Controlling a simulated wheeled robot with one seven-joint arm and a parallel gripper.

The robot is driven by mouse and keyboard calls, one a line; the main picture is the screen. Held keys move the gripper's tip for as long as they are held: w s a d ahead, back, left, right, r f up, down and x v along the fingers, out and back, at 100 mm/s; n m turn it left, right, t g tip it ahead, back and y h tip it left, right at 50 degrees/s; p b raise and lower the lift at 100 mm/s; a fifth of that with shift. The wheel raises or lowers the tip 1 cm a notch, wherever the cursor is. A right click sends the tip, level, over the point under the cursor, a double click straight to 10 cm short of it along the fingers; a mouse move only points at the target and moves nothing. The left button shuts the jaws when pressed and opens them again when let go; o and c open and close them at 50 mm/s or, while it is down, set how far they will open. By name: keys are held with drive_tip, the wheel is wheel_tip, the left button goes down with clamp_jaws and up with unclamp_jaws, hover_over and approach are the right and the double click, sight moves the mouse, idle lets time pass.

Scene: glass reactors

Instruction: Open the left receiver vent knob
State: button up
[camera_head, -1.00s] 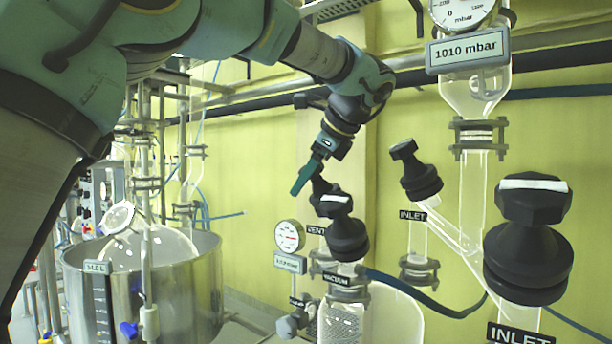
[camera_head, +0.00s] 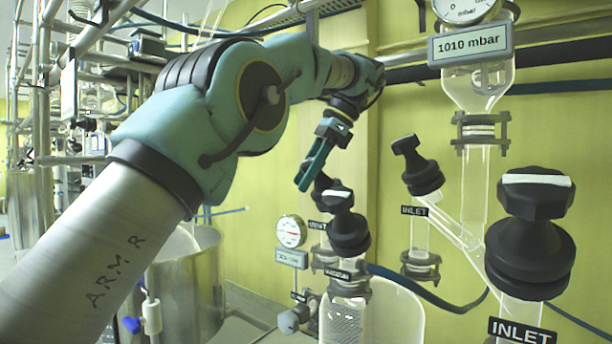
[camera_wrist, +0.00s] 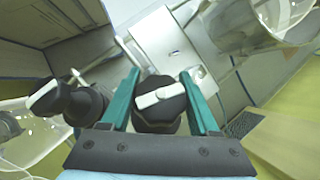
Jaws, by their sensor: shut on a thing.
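The vent knob (camera_wrist: 165,112) is black with a white bar on top and sits between my two teal fingers in the wrist view. My gripper (camera_wrist: 160,75) is shut on it, one finger at each side. The white bar lies nearly crosswise between the fingers, slightly tilted. In the head view my gripper (camera_head: 311,180) is at the vent knob (camera_head: 322,188), above the VENT label (camera_head: 318,226). The knob's lower part is partly hidden there by the nearer VACUUM knob (camera_head: 348,232).
A second black knob (camera_wrist: 70,100) with a white bar stands close left of my gripper in the wrist view. Inlet knobs (camera_head: 530,245) and (camera_head: 418,172), another inlet knob, stand to the right in the head view. A round gauge (camera_head: 291,231) is left of the vent. A steel vessel (camera_head: 190,285) stands lower left.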

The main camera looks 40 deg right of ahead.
drive_tip(key=shift+f, duration=0.1)
drive_tip(key=o, duration=1.4)
drive_tip(key=shift+a, duration=0.1)
drive_tip(key=shift+c, duration=0.2)
